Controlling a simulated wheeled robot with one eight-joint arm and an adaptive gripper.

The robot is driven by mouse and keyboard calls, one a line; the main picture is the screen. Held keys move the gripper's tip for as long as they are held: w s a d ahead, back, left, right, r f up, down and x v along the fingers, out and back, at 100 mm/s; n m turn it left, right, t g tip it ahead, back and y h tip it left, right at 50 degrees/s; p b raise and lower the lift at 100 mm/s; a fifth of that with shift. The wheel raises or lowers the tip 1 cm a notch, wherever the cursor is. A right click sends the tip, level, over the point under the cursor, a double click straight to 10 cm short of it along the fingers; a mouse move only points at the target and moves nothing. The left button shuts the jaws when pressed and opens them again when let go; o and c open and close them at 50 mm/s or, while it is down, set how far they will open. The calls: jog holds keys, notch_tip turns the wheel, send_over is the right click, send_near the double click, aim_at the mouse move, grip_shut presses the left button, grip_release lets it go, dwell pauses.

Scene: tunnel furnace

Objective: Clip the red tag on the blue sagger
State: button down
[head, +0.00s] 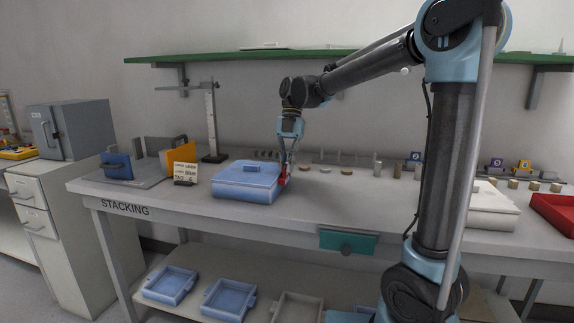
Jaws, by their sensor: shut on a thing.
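The blue sagger (247,187) is a lidded box with a small handle on top. It sits on the stacking bench, left of the picture's middle. My gripper (287,167) points down at the right edge of the sagger. It is shut on the red tag (283,180), which is small and lies against or very close to the sagger's right side. I cannot tell whether the tag is seated on the sagger, since the fingers partly cover it.
A printed card (186,173), a blue holder (117,165) and an orange plate (181,156) stand left of the sagger. A height stand (211,125) is behind. A white sagger (490,207) and a red tray (556,212) are at right. A green shelf (220,56) hangs above.

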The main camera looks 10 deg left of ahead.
jog(key=shift+f, duration=0.15)
jog(key=c, duration=1.6)
grip_release()
jog(key=v, duration=1.2)
